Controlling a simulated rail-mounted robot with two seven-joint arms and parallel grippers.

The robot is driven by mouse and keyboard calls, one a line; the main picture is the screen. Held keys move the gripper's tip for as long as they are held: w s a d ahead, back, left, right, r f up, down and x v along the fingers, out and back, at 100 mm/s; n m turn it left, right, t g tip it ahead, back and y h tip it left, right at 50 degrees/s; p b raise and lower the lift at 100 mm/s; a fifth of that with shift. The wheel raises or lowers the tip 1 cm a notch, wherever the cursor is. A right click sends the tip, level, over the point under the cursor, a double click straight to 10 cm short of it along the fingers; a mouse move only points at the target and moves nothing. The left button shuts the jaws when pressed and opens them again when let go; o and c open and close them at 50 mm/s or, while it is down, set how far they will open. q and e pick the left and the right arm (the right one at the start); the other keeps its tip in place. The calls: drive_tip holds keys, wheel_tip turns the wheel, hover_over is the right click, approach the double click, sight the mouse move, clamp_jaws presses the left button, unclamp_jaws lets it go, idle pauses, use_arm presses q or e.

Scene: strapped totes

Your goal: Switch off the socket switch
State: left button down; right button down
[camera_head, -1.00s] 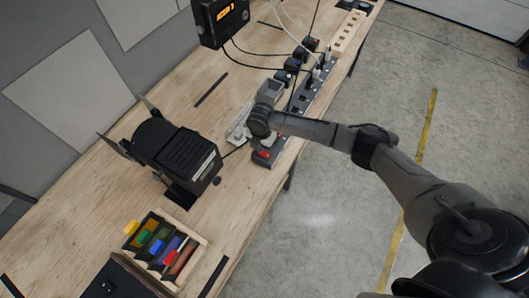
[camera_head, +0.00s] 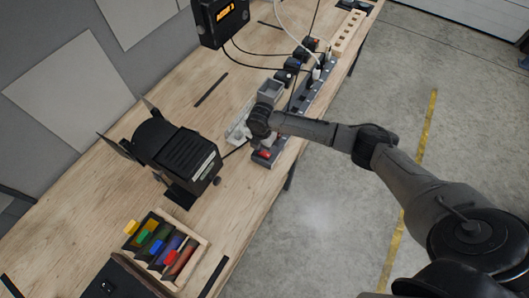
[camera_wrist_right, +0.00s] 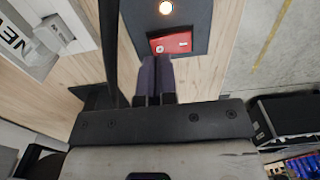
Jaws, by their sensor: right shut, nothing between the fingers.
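The socket strip (camera_head: 301,98) is a long dark bar along the bench's right edge. Its red switch (camera_head: 263,154) is at the near end; the wrist view shows the red rocker (camera_wrist_right: 176,42) with a pale round mark and a lit orange lamp (camera_wrist_right: 166,7) beyond it. My right gripper (camera_head: 267,143) points down over the switch end, partly hidden by its own wrist. In the wrist view its dark fingers (camera_wrist_right: 157,60) are shut and empty, their tips at the near edge of the red rocker. I cannot tell whether they touch it. My left gripper is not in view.
Several plugs with cables (camera_head: 293,65) sit along the strip. A black spotlight (camera_head: 180,155) stands left of the gripper. A wooden rack with coloured items (camera_head: 203,240) is at the near end. A display box (camera_head: 220,20) is at the back.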

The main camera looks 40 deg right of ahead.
drive_tip(key=shift+f+b, duration=0.65)
drive_tip(key=shift+f, duration=0.65)
idle(0.8)
drive_tip(key=shift+r, duration=0.15)
wheel_tip(320, 180, up, 7)
drive_tip(key=p, duration=0.7)
idle(0.6)
